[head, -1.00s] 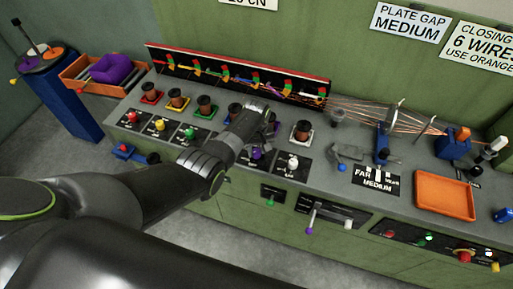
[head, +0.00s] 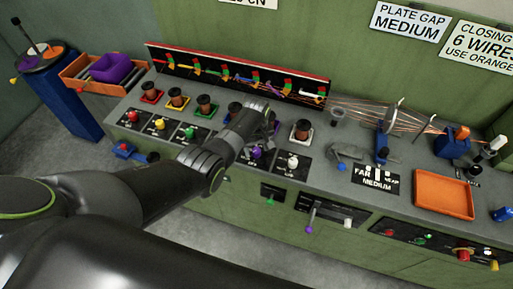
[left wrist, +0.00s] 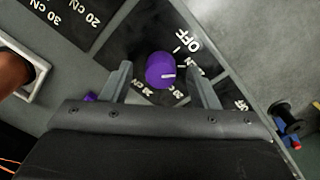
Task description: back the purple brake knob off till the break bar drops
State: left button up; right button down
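In the left wrist view my left gripper (left wrist: 161,76) is open, one finger on each side of the knob with gaps visible. In the head view its arm and hand hide part of the purple station and its spool. My right gripper is not in view.
Neighbouring knobs are near: green (head: 191,132) to the left and white (head: 293,161) to the right. Brown spools (head: 301,130) stand behind. An orange tray (head: 444,195) lies at the right. A purple bin (head: 110,68) sits in an orange tray at far left.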

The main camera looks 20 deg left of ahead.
aim_at(256, 150)
pick_arm(q)
jog(key=shift+r, duration=0.45)
notch_tip(256, 150, up, 16)
jog(key=b, duration=0.1)
jog(key=shift+r, duration=0.25)
jog(key=shift+f, duration=0.1)
dwell(0.5)
